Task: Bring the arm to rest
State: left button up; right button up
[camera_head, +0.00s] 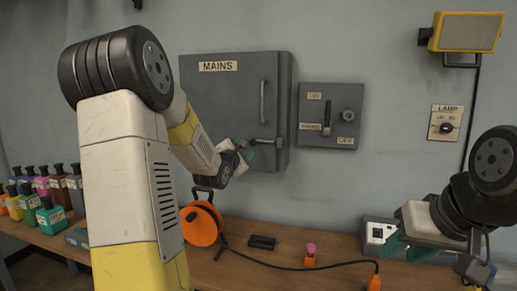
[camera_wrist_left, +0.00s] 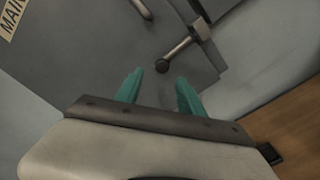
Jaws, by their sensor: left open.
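My left arm comes in from the left in the head view. Its gripper (camera_head: 247,152) is in front of the lower part of the grey MAINS cabinet (camera_head: 225,95), beside a short lever handle (camera_head: 266,143). The left wrist view shows the gripper's two teal fingers (camera_wrist_left: 160,90) spread apart with nothing between them. The lever's round dark end (camera_wrist_left: 162,66) lies just beyond the fingertips, and I see no grip on it. My right gripper (camera_head: 410,250) is low at the right of the head view, over the bench, and its jaw opening is unclear.
A grey switch box (camera_head: 344,100) and a lamp switch (camera_head: 445,124) are on the wall. The bench (camera_head: 225,270) holds an orange cable reel (camera_head: 201,224), a black item (camera_head: 262,242), an orange pink-topped object (camera_head: 310,257), a grey box (camera_head: 378,232) and several bottles (camera_head: 52,220).

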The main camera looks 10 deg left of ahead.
pick_arm(q)
jog(key=s+d+f+m+g, duration=0.2)
jog(key=s+d+m+g, duration=0.2)
jog(key=s+m, duration=0.4)
jog(key=s+d+f+m+g+h, duration=0.1)
jog(key=s+d+m+g, duration=0.3)
jog(key=s+m, duration=0.5)
jog(key=s+d+f+m+g, duration=0.2)
jog(key=s+m, duration=0.6)
jog(key=s, duration=1.2)
jog(key=shift+d+f+g+h, duration=0.3)
jog(key=shift+d+g, duration=0.6)
jog(key=shift+d, duration=0.1)
pick_arm(e)
jog(key=shift+c, duration=0.3)
